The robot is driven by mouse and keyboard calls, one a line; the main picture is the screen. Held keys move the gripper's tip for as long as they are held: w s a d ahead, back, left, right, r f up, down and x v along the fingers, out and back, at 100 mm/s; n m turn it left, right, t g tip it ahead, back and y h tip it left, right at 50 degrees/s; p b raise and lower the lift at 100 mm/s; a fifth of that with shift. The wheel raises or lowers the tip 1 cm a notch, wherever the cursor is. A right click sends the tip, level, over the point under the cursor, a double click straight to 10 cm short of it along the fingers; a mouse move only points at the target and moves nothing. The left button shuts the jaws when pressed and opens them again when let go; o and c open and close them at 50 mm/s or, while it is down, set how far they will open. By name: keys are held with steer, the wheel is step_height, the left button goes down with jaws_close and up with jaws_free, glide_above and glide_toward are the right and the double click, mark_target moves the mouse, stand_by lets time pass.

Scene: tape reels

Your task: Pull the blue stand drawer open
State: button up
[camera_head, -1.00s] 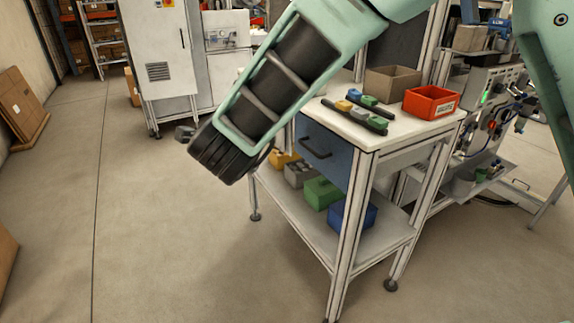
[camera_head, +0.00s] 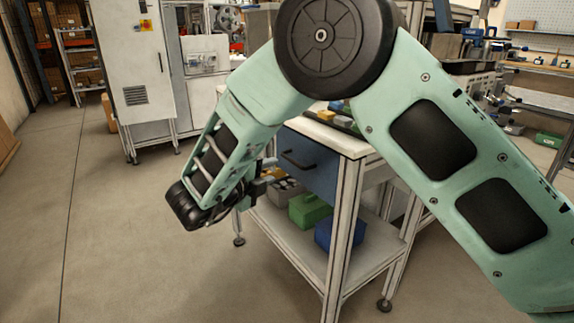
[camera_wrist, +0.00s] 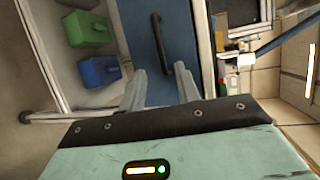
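The blue drawer (camera_head: 312,163) sits under the white top of the stand (camera_head: 350,149), and its front looks shut. Its dark bar handle (camera_head: 297,161) is on the front. In the wrist view the drawer front (camera_wrist: 148,35) fills the upper middle, and the handle (camera_wrist: 165,38) runs down it, tilted. My gripper (camera_wrist: 160,75) is open in the wrist view, with two pale fingers apart. In the head view my gripper (camera_head: 266,172) is partly hidden, left of the drawer front.
My arm covers much of the tabletop. A white cabinet (camera_head: 138,70) stands at the back left. The floor to the left is clear.

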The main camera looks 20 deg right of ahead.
mark_target(291, 162)
steer(key=x, duration=0.9)
jaws_close()
